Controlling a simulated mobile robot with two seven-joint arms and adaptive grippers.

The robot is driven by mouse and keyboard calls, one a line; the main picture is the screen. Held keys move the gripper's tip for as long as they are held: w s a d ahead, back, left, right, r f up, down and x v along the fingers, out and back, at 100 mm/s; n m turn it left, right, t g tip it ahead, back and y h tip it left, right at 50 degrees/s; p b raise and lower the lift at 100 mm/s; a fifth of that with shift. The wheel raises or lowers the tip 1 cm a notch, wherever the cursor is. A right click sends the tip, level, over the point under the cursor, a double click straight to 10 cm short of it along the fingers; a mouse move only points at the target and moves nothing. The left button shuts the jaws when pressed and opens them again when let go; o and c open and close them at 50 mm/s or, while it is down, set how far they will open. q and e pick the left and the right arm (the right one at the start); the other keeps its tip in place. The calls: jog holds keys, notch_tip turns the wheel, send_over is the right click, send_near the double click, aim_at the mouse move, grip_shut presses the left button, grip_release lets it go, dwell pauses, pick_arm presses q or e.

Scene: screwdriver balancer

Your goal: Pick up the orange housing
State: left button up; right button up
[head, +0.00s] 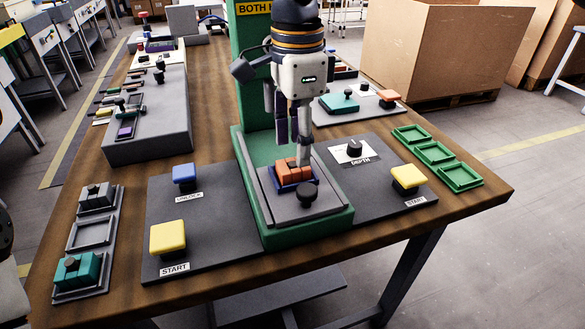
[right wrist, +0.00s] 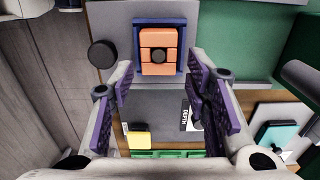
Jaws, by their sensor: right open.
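The orange housing (head: 284,166) sits in a dark blue nest (head: 300,186) on the grey plate of the green press. In the right wrist view the housing (right wrist: 157,38) is a ribbed orange block with a dark round centre, framed by the blue nest (right wrist: 181,48). My right gripper (head: 293,150) points down over the housing in the head view, its fingers partly covering it. In the right wrist view the gripper (right wrist: 161,80) is open and empty, its purple-padded fingers spread to either side, with the housing beyond the tips. My left gripper is not in view.
A black knob (head: 306,194) stands close in front of the nest. Yellow start buttons (head: 168,237) and (head: 408,177) flank the press, with a blue unlock button (head: 185,176) at left. Green trays (head: 434,153) lie at right; a grey tray (head: 91,235) with parts lies at left.

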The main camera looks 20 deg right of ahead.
aim_at(293, 172)
notch_tip(293, 172, down, 4)
jog(key=shift+s+r, duration=0.1)
jog(key=c, duration=0.9)
jog(key=shift+c, duration=0.2)
jog(key=shift+r, duration=0.2)
